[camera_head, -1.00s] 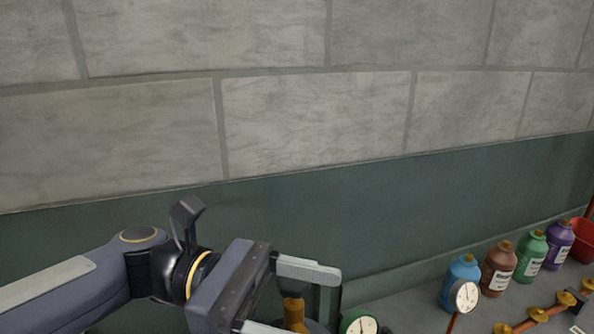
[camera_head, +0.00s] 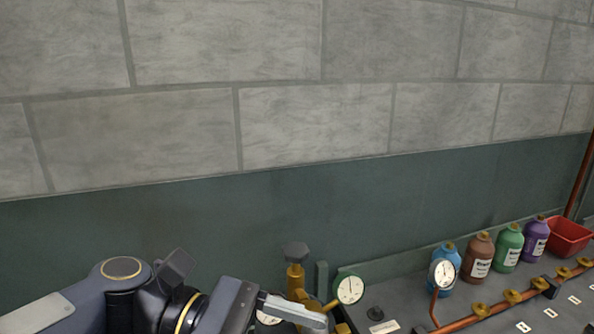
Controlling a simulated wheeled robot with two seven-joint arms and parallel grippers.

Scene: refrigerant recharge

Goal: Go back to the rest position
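My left gripper (camera_head: 282,321) is at the bottom of the head view, partly cut off by the lower edge. One pale finger shows, set at the outer end of the palm, with a gap beneath it; the other finger is out of view. The gripper looks open and holds nothing that I can see. A brass valve (camera_head: 296,277) with a dark hexagonal cap stands upright just behind that finger, its lower part hidden. A green-rimmed gauge (camera_head: 349,288) is right of the valve. My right gripper is not in view.
A grey bench (camera_head: 400,299) runs along the wall. Blue (camera_head: 446,256), brown (camera_head: 478,256), green (camera_head: 508,247) and purple (camera_head: 535,240) bottles stand at its back, beside a red bin (camera_head: 569,237). A white gauge (camera_head: 442,272) and a copper pipe with brass valves (camera_head: 512,297) are in front.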

